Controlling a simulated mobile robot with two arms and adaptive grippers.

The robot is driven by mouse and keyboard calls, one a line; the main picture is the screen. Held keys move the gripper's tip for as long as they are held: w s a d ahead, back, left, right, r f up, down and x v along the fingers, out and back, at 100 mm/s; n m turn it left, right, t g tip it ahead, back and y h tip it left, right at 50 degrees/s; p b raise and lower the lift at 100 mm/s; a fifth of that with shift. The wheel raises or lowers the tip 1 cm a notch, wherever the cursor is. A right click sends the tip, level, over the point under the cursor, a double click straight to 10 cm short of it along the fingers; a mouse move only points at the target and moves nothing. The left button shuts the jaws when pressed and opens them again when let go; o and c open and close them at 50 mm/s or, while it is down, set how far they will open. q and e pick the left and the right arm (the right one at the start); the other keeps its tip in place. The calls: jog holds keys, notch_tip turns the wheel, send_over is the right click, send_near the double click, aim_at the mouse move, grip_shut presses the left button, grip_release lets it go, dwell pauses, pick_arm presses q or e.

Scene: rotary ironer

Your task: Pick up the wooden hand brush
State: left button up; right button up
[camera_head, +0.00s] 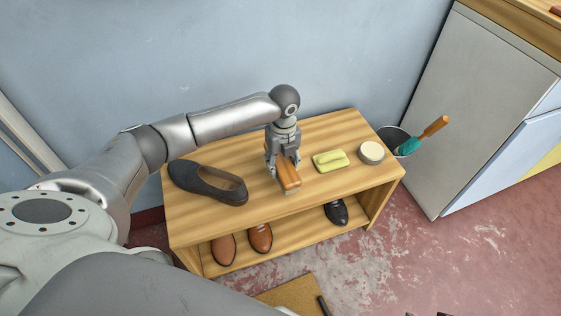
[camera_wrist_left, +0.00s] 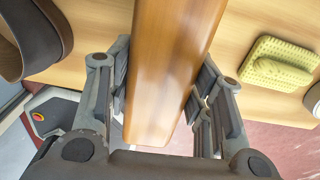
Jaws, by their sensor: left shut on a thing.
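The wooden hand brush (camera_head: 288,177) has an orange-brown wooden back and sits at the top of a wooden shoe bench (camera_head: 318,140). My left gripper (camera_head: 284,172) reaches down from above and is shut on the brush, one finger on each side. In the left wrist view the brush (camera_wrist_left: 168,70) runs lengthwise between the two fingers (camera_wrist_left: 160,105). I cannot tell whether the brush is clear of the bench top. My right gripper is not in view.
On the bench top a dark shoe (camera_head: 208,184) lies left of the brush, with a yellow-green sponge-like block (camera_head: 330,160) and a round tin (camera_head: 371,152) to the right. Shoes (camera_head: 260,238) stand on the lower shelf. A bucket (camera_head: 393,137) stands between bench and cabinet (camera_head: 470,90).

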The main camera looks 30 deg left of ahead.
pick_arm(q)
jog(key=s+r, duration=0.1)
jog(key=s+r+p, duration=0.1)
jog(key=r, duration=0.1)
jog(key=s+d+r+p, duration=0.1)
jog(key=s+r, duration=0.1)
jog(key=shift+r, duration=0.15)
jog(key=s+d+r+p, duration=0.2)
jog(key=s+r, duration=0.1)
jog(key=s, duration=0.5)
jog(key=shift+d, duration=0.15)
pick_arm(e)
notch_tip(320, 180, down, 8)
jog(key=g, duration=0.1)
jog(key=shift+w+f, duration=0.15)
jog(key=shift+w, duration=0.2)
